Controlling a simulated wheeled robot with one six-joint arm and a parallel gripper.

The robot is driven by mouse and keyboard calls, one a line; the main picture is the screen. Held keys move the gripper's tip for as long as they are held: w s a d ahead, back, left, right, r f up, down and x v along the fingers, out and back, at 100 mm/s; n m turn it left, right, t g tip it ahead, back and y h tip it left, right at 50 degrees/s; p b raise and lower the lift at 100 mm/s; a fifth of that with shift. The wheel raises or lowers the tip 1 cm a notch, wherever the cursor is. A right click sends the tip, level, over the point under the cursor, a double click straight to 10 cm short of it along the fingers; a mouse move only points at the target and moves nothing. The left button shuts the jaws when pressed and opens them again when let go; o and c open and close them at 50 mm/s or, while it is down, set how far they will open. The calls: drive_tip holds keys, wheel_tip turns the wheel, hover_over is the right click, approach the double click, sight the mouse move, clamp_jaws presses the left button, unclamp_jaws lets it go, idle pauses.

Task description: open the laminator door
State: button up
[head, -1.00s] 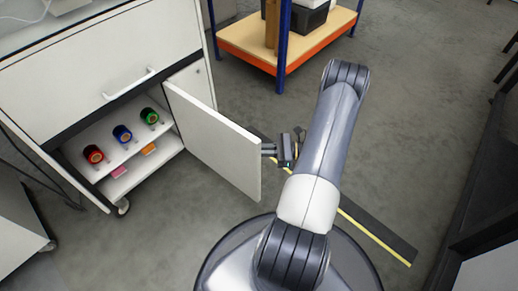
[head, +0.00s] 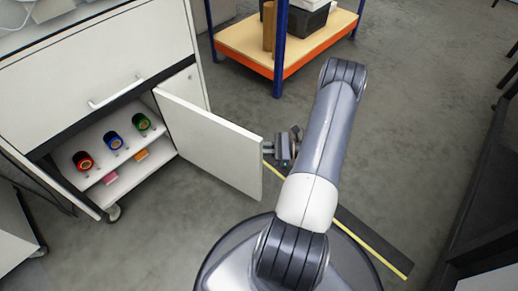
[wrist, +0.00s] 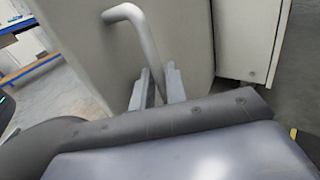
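The white door (head: 208,142) stands swung well out from the white cabinet (head: 80,84), which I take to be the laminator. Its open compartment shows red, blue and green rolls inside. My gripper (head: 268,148) is at the door's outer face, near its free edge. In the wrist view the pale bar handle (wrist: 143,37) on the door panel (wrist: 80,40) runs down between my two fingers (wrist: 159,88), which look closed around it. The handle is hidden behind the door in the head view.
A blue-posted rack with an orange-edged wooden shelf (head: 248,48) stands behind the door. A dark strip with a yellow edge (head: 375,240) lies on the floor to the right. A dark structure (head: 490,190) borders the far right. Grey floor between is clear.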

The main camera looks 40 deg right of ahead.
drive_tip(key=o, duration=0.4)
drive_tip(key=shift+c, duration=0.2)
drive_tip(key=p+v, duration=0.2)
drive_tip(key=v, duration=0.9)
drive_tip(key=shift+a, duration=0.15)
drive_tip(key=b+x, duration=0.2)
drive_tip(key=x, duration=0.8)
drive_tip(key=shift+a, duration=0.3)
